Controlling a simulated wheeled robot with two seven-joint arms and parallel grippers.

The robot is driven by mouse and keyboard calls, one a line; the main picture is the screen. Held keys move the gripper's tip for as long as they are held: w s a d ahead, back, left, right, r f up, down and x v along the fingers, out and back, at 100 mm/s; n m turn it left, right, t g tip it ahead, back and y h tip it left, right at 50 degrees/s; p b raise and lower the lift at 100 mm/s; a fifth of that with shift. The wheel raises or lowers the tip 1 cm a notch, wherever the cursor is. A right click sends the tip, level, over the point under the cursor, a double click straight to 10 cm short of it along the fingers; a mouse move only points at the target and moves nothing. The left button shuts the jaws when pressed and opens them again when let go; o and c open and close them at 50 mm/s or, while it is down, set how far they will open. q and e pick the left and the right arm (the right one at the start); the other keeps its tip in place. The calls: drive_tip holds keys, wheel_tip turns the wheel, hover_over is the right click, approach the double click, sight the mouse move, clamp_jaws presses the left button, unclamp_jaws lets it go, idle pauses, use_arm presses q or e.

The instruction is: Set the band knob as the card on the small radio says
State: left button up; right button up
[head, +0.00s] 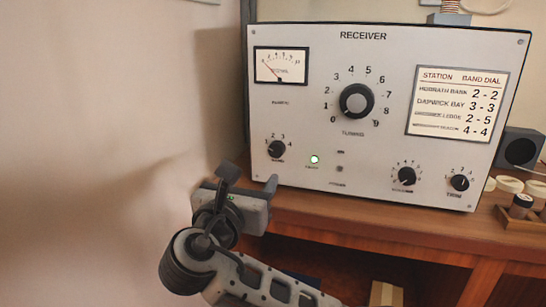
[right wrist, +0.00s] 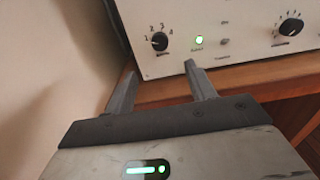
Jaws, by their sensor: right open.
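The receiver (head: 330,100) is a pale panel standing on a wooden desk. Its small lower-left knob (head: 277,150), with marks 1 to 4, seems to be the band knob; its label is too small to read. It also shows in the right wrist view (right wrist: 159,41), where its setting is hard to tell. My right gripper (head: 250,180) is open and empty, below and left of that knob, apart from it. Its two fingers (right wrist: 158,75) point toward the panel's lower-left corner. No small radio with a readable card shows. My left gripper is not in view.
A station card (head: 457,103) on the receiver lists "band dial" pairs: 2-2, 3-3, 2-5, 4-4; two names look struck through. The large tuning knob (head: 356,101), a green lamp (head: 314,159) and other knobs share the panel. A dark box (head: 520,149) stands at right.

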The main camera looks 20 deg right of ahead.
sight(275, 152)
drive_tip(key=x, duration=1.3)
drive_tip(key=c, duration=1)
